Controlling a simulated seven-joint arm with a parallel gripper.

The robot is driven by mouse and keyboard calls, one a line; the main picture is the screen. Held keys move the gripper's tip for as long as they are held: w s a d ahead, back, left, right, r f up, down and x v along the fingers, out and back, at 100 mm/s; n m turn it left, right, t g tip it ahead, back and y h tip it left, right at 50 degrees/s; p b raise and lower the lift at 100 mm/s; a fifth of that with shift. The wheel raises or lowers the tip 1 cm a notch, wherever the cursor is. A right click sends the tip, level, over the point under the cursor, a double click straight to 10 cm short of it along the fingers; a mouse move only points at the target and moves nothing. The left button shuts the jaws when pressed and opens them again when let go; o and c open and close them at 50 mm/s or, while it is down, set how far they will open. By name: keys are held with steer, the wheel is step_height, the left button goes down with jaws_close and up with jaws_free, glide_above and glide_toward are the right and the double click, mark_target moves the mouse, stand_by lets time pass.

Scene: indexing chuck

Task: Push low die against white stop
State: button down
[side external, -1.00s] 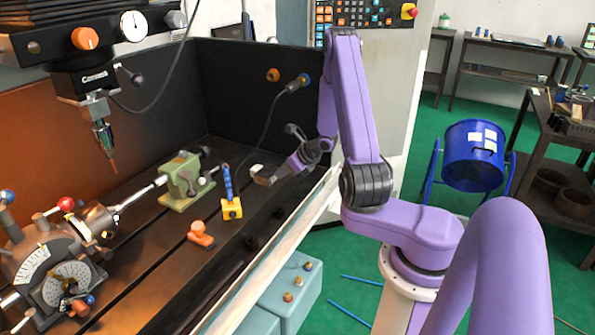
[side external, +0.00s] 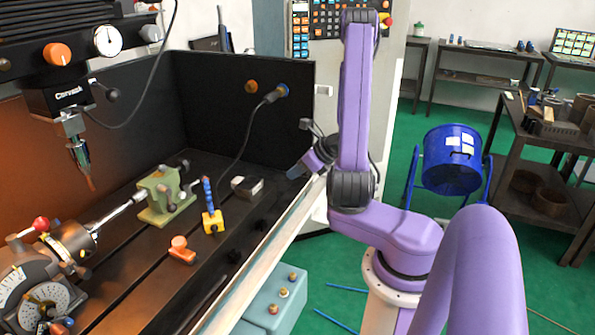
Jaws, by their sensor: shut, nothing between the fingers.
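A low dark block, which looks like the low die (side external: 253,188), sits on the dark machine table. A small whitish piece, which looks like the white stop (side external: 237,182), is at its left end. They look side by side, but at this size I cannot tell whether they touch. My gripper (side external: 296,171) is to the right of the block and apart from it, near the table's front edge. Its fingers are small and dark here, and they look shut and empty.
A yellow block with a blue post (side external: 211,219) stands left of the die. An orange piece (side external: 182,250) lies nearer the camera. A green tailstock (side external: 163,197) is further left. A black cable (side external: 245,135) hangs behind. The black enclosure wall (side external: 235,100) closes the back.

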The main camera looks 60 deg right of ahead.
steer(key=shift+s+r, duration=0.2)
steer(key=shift+s, duration=0.05)
steer(key=c, duration=1.8)
jaws_free()
